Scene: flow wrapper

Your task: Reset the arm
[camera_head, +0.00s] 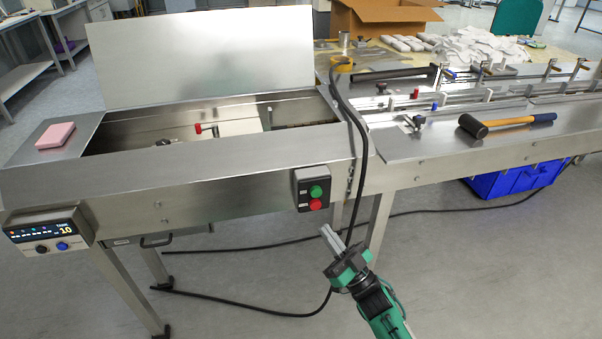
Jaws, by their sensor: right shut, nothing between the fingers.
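My right gripper (330,236) is in the lower middle of the head view, at the end of my green and black arm. Its fingers are shut with nothing between them. It appears in front of the steel flow wrapper (180,190), below the switch box (314,189) with a green button and a red button, and looks apart from it. My left gripper is not in view.
The wrapper's lid (200,58) stands open. A pink block (55,135) lies on its left end and a mallet (505,123) on the right. A control panel (45,230) juts out at front left. A black cable (250,308) lies on the floor. A blue crate (515,180) stands under the right side.

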